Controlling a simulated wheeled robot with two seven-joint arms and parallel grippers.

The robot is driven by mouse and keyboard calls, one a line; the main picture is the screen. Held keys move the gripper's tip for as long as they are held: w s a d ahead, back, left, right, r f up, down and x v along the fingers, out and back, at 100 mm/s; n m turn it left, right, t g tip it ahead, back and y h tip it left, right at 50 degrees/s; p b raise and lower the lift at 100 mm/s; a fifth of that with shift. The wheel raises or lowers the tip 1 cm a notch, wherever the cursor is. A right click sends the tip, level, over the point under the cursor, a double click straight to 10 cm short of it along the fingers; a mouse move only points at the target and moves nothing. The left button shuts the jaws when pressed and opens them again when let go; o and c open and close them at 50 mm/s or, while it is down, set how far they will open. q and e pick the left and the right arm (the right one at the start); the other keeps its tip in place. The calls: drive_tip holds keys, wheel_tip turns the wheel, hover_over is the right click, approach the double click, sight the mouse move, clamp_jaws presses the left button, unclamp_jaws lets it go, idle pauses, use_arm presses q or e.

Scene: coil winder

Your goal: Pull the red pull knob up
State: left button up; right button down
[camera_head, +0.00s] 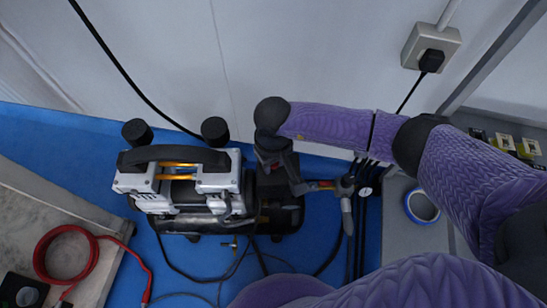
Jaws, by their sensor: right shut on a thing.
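My right gripper (282,167) reaches down from the dark wrist at the right end of the air compressor (218,182). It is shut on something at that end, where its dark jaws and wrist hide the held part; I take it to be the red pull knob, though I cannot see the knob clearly. The compressor is silver and black with a dark tank and stands on the blue floor. A small red-orange fitting (326,185) and a round gauge (365,191) show just right of the gripper. My left gripper is not in view.
Dark hoses and cables (362,235) run along the floor right of the compressor. A grey surface with a blue tape roll (422,206) lies further right. A coiled red hose (68,256) is at lower left. A white wall with a socket (430,47) stands behind.

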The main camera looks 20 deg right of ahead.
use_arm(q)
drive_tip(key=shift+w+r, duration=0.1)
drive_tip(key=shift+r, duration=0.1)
use_arm(e)
drive_tip(key=shift+r, duration=0.4)
drive_tip(key=shift+c, duration=2)
unclamp_jaws()
use_arm(q)
drive_tip(key=shift+p, duration=0.3)
use_arm(e)
drive_tip(key=shift+r, duration=0.1)
wheel_tip(320, 180, up, 6)
drive_tip(key=p, duration=0.4)
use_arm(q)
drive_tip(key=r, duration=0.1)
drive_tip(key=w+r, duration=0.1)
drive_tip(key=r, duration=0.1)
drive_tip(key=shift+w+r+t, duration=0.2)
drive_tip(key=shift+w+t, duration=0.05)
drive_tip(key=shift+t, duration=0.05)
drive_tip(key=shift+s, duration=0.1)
